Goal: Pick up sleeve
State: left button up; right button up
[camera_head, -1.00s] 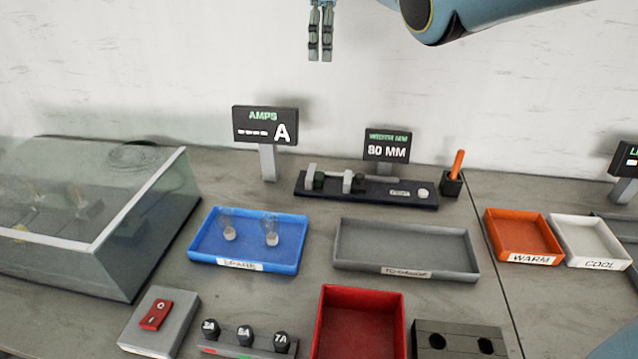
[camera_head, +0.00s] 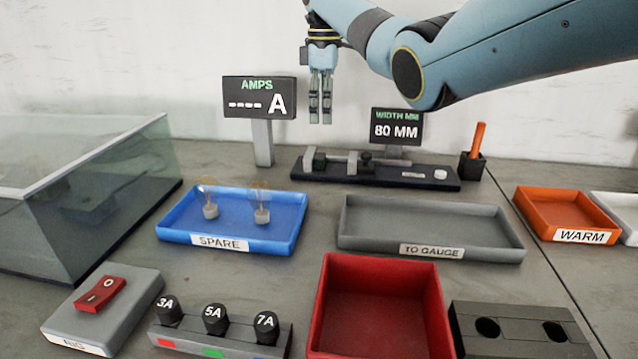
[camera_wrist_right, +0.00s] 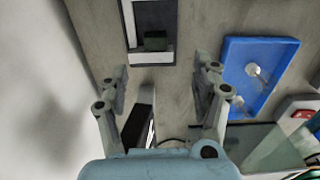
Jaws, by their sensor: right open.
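No part that I can surely name as the sleeve shows. The width gauge (camera_head: 405,178) stands at the back and carries a small dark green block (camera_head: 319,160) near its left end; the block also shows in the wrist view (camera_wrist_right: 155,42). My right gripper (camera_head: 320,121) hangs pointing down above the back of the bench, between the amps sign and the width sign. In the wrist view its two fingers (camera_wrist_right: 162,82) are spread apart with nothing between them, with the gauge's end ahead. My left gripper is out of view.
A blue SPARE tray (camera_head: 225,242) holds two bulbs. The grey TO GAUGE tray (camera_head: 430,229) looks empty. The amps sign (camera_head: 259,98) and width sign (camera_head: 398,126) stand upright near my gripper. A red bin (camera_head: 380,300) is in front; a glass case (camera_head: 85,205) is at left.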

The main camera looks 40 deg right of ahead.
send_over(324, 156)
jog(key=f, duration=0.5)
jog(key=shift+s+a+f+b, duration=0.2)
jog(key=shift+a+f+b, duration=0.1)
jog(key=shift+b, duration=0.05)
jog(key=f, duration=0.1)
jog(key=f+b, duration=0.1)
jog(key=f, duration=0.3)
jog(key=shift+w+d+f+b, duration=0.2)
jog(key=shift+d+f+b, duration=0.05)
jog(key=shift+d+b, duration=0.1)
jog(key=c, duration=1.1)
jog(key=shift+r, duration=0.15)
